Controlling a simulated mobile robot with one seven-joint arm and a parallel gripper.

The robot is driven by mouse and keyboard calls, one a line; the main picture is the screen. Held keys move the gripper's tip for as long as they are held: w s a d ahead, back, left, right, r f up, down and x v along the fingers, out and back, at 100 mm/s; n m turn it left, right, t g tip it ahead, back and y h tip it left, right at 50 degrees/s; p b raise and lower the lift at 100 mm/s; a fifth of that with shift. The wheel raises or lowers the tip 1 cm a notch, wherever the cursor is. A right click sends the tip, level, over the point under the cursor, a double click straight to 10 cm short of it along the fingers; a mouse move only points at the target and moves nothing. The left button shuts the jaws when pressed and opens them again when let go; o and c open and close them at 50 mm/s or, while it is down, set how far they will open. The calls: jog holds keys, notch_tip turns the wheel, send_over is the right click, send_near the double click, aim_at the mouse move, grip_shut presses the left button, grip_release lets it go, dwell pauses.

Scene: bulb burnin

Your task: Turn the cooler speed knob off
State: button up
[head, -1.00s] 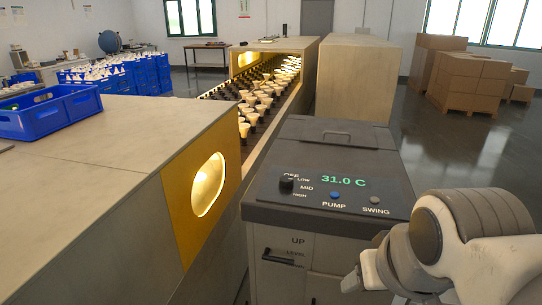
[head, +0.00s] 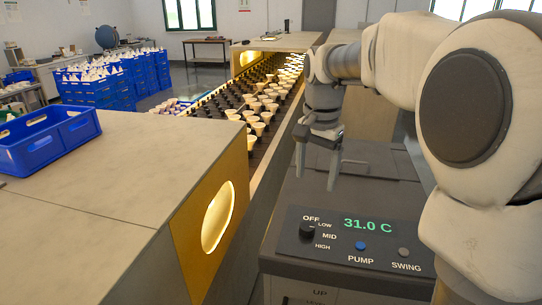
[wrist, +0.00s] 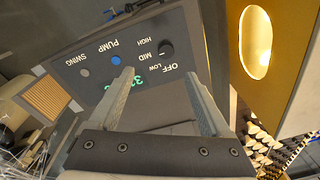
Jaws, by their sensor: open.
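The cooler (head: 290,190) is a dark grey box with a sloped control panel (head: 375,258). Its black round speed knob (head: 307,229) sits at the panel's left, beside the labels OFF, LOW, MID and HIGH. I cannot tell which label it points to. The display reads 31.0 C. My gripper (head: 316,172) is open and empty, pointing down above the cooler top, behind the knob and apart from it. In the wrist view the knob (wrist: 166,48) shows beyond the open fingertips (wrist: 158,76), nearer the right finger, with the panel upside down.
A blue PUMP button (head: 360,245) and a grey SWING button (head: 404,252) sit right of the knob. A bench with a yellow end plate (head: 190,240) stands left of the cooler. Behind runs a conveyor of bulbs (head: 262,105). My arm hides the right side.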

aim_at(307, 226)
jog(key=shift+m+g, duration=0.5)
jog(key=shift+m, duration=0.4)
jog(key=w+f, duration=0.1)
jog(key=f, duration=0.5)
jog(key=w+f+p, duration=0.1)
jog(key=f, duration=0.5)
jog(key=w+f+p, duration=0.1)
jog(key=w+f, duration=0.1)
jog(key=f, duration=0.4)
jog(key=shift+d+f, duration=0.15)
grip_shut()
